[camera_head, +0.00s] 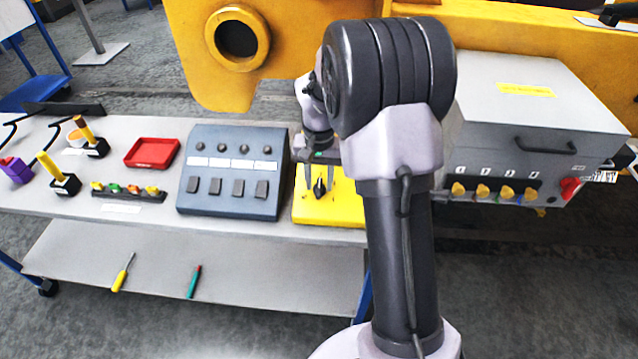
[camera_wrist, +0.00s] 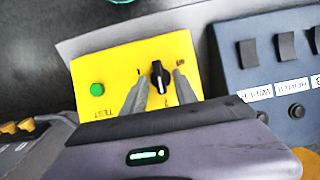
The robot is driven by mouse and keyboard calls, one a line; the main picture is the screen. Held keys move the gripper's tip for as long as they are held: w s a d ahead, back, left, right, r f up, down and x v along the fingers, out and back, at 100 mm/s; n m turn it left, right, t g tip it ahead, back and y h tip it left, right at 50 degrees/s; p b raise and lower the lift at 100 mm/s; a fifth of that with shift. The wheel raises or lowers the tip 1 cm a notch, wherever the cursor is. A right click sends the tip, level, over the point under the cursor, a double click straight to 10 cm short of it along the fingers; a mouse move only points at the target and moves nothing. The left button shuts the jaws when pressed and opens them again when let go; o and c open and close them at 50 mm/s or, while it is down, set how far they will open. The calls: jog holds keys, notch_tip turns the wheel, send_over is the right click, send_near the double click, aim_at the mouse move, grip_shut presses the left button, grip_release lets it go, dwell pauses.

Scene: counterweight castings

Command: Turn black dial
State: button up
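The black dial (camera_wrist: 157,82) sits on a yellow panel (camera_wrist: 88,71), with small dark markings around it. Its pointer stands roughly upright in the wrist view. It also shows in the head view as a small black knob (camera_head: 320,188) on the yellow panel (camera_head: 345,209). My gripper (camera_wrist: 161,76) is open, with one grey finger on each side of the dial and visible gaps between. In the head view my gripper (camera_head: 319,182) points down over the panel. I cannot tell how deep the fingertips reach beside the dial.
A green button (camera_wrist: 97,89) is on the same panel. A blue-grey switch box (camera_head: 232,204) stands close beside it on the left in the head view. A grey box (camera_head: 500,115) with yellow knobs and a red switch (camera_head: 571,187) is on the right. A red tray (camera_head: 152,152) lies farther left.

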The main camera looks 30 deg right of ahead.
grip_shut()
jog(key=shift+m, duration=0.3)
jog(key=m+b, duration=0.1)
jog(key=m+t+y+b, duration=0.1)
jog(key=m, duration=0.1)
jog(key=m+t+y+b, duration=0.1)
jog(key=b, duration=0.1)
jog(key=shift+s+d+f+m, duration=0.2)
jog(key=shift+s+d+m, duration=0.05)
jog(key=shift+s+m, duration=0.15)
jog(key=m+t+b, duration=0.1)
jog(key=m+b, duration=0.1)
jog(key=m+t+b, duration=0.1)
jog(key=m+b, duration=0.1)
jog(key=m+t+b, duration=0.1)
jog(key=b, duration=0.1)
jog(key=shift+s+d+f+m+y, duration=0.1)
jog(key=shift+s+f+m+y, duration=0.2)
jog(key=shift+m+y, duration=0.1)
jog(key=m+t+b, duration=0.2)
jog(key=m+b, duration=0.3)
jog(key=shift+s+t+h, duration=0.3)
jog(key=shift+t+h, duration=0.1)
jog(key=m, duration=0.2)
jog(key=shift+s+a+m+t+h, duration=0.1)
jog(key=shift+a+m+t+h, duration=0.2)
jog(key=shift+m+t, duration=0.1)
jog(key=shift+s+a+m+t+h, duration=0.1)
jog(key=shift+m+t+h, duration=0.55)
jog(key=shift+m, duration=1.25)
